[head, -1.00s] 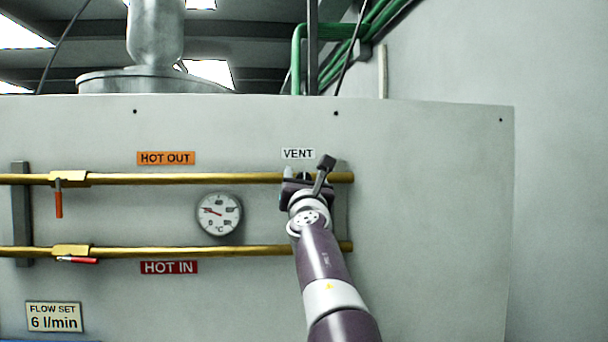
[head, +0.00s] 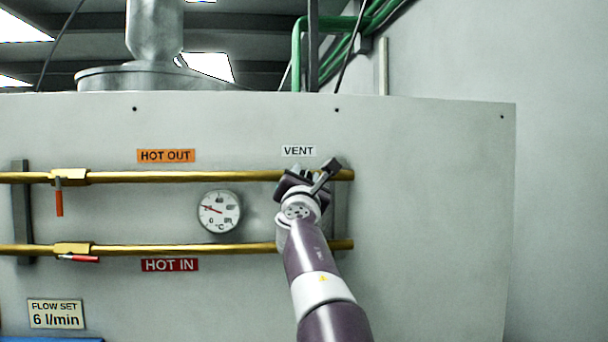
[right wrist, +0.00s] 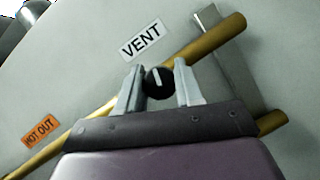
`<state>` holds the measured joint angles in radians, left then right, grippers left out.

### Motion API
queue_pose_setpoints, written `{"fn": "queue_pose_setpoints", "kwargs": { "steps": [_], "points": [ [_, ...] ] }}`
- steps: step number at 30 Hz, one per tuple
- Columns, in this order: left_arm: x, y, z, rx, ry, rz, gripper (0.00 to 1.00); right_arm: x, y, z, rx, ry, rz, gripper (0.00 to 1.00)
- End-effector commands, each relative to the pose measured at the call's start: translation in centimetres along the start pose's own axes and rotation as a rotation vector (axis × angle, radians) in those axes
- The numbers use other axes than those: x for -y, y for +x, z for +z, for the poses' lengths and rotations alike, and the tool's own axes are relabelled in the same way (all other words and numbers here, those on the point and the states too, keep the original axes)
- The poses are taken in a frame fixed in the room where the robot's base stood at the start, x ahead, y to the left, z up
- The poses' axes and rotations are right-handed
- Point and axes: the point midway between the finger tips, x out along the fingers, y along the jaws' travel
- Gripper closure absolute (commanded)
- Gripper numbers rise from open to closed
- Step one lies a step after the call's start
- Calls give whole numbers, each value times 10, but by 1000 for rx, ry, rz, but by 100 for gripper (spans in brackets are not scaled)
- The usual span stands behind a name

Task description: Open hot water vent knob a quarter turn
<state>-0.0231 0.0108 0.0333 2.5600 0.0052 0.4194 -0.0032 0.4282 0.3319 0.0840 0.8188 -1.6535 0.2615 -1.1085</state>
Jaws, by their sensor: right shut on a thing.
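The vent knob (right wrist: 159,83) is a small black round knob with a white mark, on the upper brass pipe below the VENT label (right wrist: 143,39). In the right wrist view my right gripper (right wrist: 158,84) has one finger on each side of the knob and is shut on it. In the head view my right gripper (head: 301,178) is at the pipe's right part, tilted, and hides the knob. The VENT label also shows in the head view (head: 298,151). My left gripper is not in view.
The upper brass pipe (head: 200,176) and lower brass pipe (head: 190,249) run across the grey panel (head: 430,220). A dial thermometer (head: 219,211) is left of my arm. Two red-handled valves (head: 59,203) (head: 79,258) are at the left. The panel's right side is clear.

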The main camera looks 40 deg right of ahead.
Motion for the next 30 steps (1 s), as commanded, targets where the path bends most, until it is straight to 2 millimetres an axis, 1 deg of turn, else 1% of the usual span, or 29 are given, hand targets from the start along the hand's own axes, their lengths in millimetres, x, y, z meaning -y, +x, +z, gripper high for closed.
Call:
{"fn": "queue_pose_setpoints", "kwargs": {
  "steps": [1,18,30],
  "points": [
    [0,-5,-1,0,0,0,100,-2,1,1,-3,39,-16,95],
    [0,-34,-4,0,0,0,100,-1,1,2,-18,540,-229,95],
    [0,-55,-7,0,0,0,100,0,1,0,-27,844,-359,95]
  ]
}}
